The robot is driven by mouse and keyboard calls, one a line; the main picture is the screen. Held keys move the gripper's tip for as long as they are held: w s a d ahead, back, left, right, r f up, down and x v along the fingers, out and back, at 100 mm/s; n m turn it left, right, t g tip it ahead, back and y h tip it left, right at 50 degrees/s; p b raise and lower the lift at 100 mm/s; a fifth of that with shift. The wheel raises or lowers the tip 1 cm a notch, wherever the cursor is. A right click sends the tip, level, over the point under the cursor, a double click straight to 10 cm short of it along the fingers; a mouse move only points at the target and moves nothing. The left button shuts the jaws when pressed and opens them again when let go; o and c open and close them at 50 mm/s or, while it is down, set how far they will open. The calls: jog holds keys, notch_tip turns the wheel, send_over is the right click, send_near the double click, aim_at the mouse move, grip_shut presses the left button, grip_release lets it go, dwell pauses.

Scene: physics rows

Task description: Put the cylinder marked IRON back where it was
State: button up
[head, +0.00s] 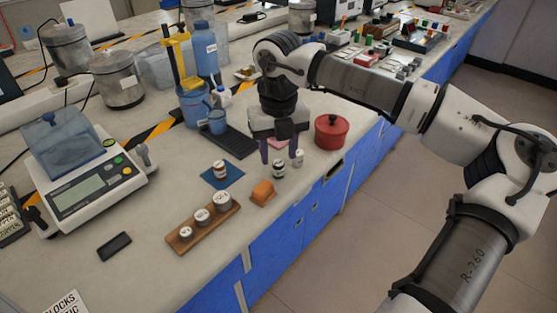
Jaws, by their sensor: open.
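My gripper (280,158) is open above the bench, fingers pointing down. A small dark cylinder with a white label (279,170) stands upright just below and between the fingertips. I cannot tell whether the fingers reach around it. A smaller pale cylinder (299,159) stands close to its right. A red-and-white cylinder (220,170) stands on a blue square pad (233,181). A pink pad (275,143) shows partly behind the fingers. The labels are too small to read, so I cannot tell which cylinder is marked IRON.
An orange block (263,192) and a wooden holder (178,244) with three metal weights lie nearer the front edge. A red lidded pot (331,132) stands right of my gripper. A black tray (228,142) and blue jug (194,103) are behind left. A scale (90,190) stands left.

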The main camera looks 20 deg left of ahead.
aim_at(278, 163)
notch_tip(278, 163, up, 8)
jog(key=shift+r, duration=0.25)
dwell(0.5)
